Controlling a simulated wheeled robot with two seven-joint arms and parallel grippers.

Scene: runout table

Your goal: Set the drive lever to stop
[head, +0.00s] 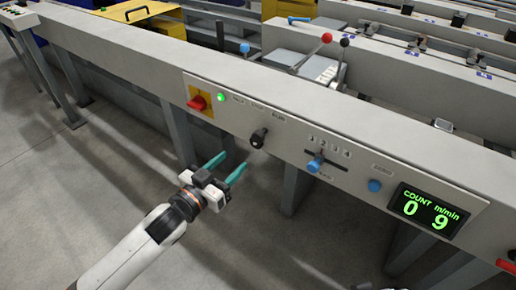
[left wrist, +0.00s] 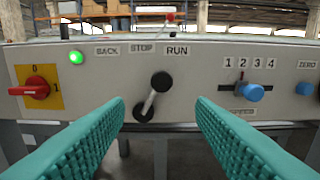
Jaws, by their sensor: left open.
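The drive lever (head: 258,138) is a short lever with a black knob on the grey front panel. In the left wrist view the lever (left wrist: 151,99) leans up and to the right from its black pivot, its knob below the RUN label (left wrist: 177,50). The STOP label (left wrist: 142,48) is up and left of the knob, and the BACK label (left wrist: 107,51) is further left. My left gripper (head: 233,161) is open and empty, its teal fingers pointing at the panel, short of the lever. In the left wrist view the lever shows between the fingers. My right gripper is not in view.
A red rotary switch (head: 197,103) on a yellow plate and a lit green lamp (head: 222,97) are left of the lever. A blue slider knob (head: 315,164), a blue button (head: 375,185) and a display (head: 428,210) reading 0 and 9 are right. The space before the panel is free.

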